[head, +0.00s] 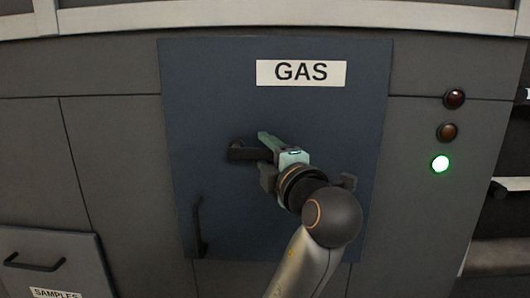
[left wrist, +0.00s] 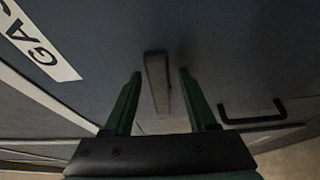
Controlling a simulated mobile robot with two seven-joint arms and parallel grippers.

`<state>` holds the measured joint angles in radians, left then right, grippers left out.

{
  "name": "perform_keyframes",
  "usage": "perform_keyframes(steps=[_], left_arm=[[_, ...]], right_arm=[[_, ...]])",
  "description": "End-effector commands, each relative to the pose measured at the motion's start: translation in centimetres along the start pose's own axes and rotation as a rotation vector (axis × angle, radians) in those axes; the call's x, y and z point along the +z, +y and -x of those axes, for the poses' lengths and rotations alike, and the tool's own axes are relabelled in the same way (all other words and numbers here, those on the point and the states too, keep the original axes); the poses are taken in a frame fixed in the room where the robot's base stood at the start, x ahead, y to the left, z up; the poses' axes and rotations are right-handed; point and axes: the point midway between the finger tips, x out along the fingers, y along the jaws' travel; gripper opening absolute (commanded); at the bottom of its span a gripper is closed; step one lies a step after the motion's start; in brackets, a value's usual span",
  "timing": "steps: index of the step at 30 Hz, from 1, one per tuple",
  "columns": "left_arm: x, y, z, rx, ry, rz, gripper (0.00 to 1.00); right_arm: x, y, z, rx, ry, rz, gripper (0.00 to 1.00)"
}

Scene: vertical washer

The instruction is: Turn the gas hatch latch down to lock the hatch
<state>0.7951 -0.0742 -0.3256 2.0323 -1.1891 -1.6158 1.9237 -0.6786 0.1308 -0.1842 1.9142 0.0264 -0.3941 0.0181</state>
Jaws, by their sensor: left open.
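The gas hatch (head: 220,90) is a closed-looking dark blue panel with a white GAS label (head: 301,73). Its dark latch (head: 240,151) sits mid-panel and appears to lie roughly sideways, its left end showing past my gripper. In the left wrist view the latch (left wrist: 157,80) is a dark bar between the two green fingers, with a gap on each side. My left gripper (head: 268,145) is open around the latch, not clamped on it. The latch's right part is hidden behind my gripper in the head view. My right gripper is not in view.
A vertical dark handle (head: 197,228) is at the hatch's lower left; it also shows in the left wrist view (left wrist: 252,119). A samples drawer (head: 70,245) is at lower left. A lit green light (head: 440,164) sits below two dark lights at right.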

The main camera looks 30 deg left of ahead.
Motion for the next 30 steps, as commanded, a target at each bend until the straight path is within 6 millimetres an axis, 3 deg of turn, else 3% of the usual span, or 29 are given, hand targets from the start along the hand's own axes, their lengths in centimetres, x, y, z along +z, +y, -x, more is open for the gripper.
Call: perform_keyframes(steps=[5, 20, 30], left_arm=[[0.0, -0.02, -0.01, 0.0, 0.0, -0.001, 0.57], [0.0, -0.02, -0.02, -0.001, 0.0, -0.001, 0.01], [0.0, -0.03, -0.02, -0.001, 0.0, -0.001, 0.0]], right_arm=[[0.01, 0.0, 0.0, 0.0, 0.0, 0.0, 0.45], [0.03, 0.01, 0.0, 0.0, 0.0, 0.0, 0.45], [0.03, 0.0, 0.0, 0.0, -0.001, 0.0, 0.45]])
